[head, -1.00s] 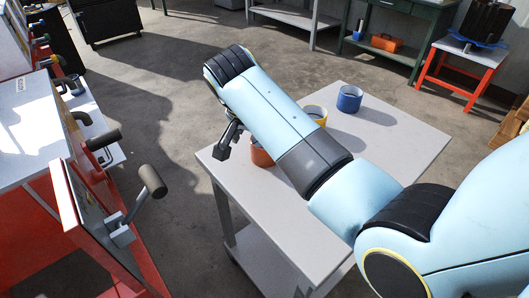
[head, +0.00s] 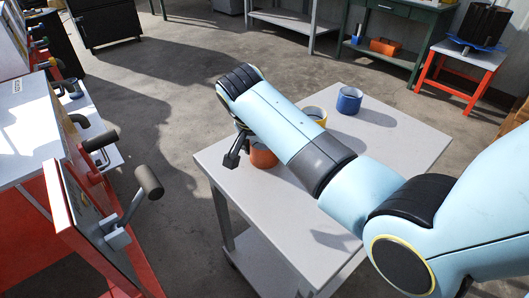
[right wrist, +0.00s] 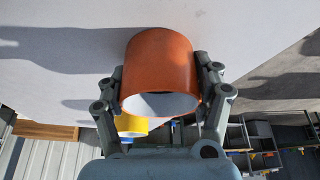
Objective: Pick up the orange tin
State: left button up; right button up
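The orange tin (head: 263,156) stands on the grey table near its left edge, partly hidden behind my right forearm. My right gripper (head: 238,150) is at the tin's left side in the head view. In the right wrist view the tin (right wrist: 160,68) fills the space between the two fingers (right wrist: 161,75), one on each side of it. The fingers are spread about as wide as the tin, and I cannot see clear contact. My left gripper is not in view.
A yellow tin (head: 316,114) and a blue tin (head: 349,100) stand farther back on the grey table (head: 408,140). At left is a red machine with levers (head: 148,182). A red stool (head: 462,72) and a green bench (head: 420,12) stand behind, with open floor between.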

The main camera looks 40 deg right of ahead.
jog(key=shift+c, duration=0.7)
